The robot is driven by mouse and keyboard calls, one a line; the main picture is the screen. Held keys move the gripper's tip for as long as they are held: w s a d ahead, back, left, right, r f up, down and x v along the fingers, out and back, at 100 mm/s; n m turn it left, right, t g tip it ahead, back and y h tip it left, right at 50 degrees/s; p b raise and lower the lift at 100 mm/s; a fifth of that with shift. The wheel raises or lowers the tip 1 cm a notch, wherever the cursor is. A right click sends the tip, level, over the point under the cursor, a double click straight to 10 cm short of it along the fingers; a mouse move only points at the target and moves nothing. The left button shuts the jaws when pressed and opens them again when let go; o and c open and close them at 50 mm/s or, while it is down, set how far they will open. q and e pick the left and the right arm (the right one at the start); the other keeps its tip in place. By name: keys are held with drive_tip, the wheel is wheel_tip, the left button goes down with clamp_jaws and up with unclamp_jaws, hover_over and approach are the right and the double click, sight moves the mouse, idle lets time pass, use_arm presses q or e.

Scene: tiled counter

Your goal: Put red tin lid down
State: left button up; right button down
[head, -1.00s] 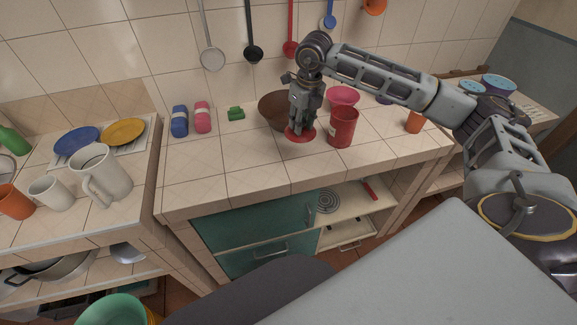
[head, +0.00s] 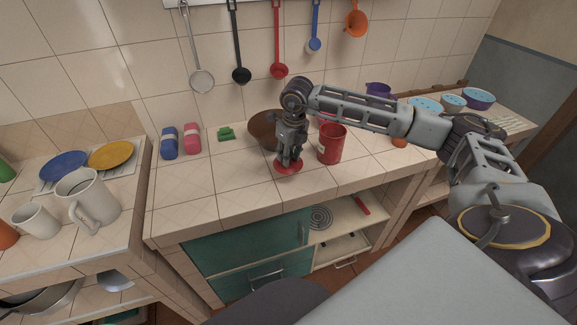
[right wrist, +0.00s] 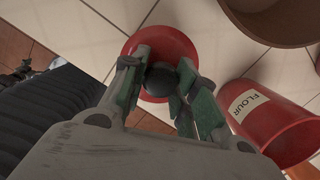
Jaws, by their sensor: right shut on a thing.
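The red tin lid (head: 288,168) is a round red disc with a dark knob, at the counter's front part in the head view. It also shows in the right wrist view (right wrist: 160,42), where its dark knob sits between my fingers. My right gripper (head: 288,160) is above the lid and shut on its knob. It also shows in the right wrist view (right wrist: 160,82). I cannot tell whether the lid touches the counter. The red flour tin (head: 332,144) stands just right of the lid, with a FLOUR label in the right wrist view (right wrist: 268,122). My left gripper is not in view.
A brown bowl (head: 262,128) stands behind the lid. A green item (head: 226,134), a pink container (head: 192,138) and a blue container (head: 168,143) stand at the counter's back left. The tiled counter (head: 210,190) is clear left of the lid.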

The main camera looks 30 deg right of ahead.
drive_tip(key=shift+f, duration=0.9)
wheel_tip(320, 180, down, 2)
drive_tip(key=shift+f, duration=0.8)
drive_tip(key=c, duration=1.1)
unclamp_jaws()
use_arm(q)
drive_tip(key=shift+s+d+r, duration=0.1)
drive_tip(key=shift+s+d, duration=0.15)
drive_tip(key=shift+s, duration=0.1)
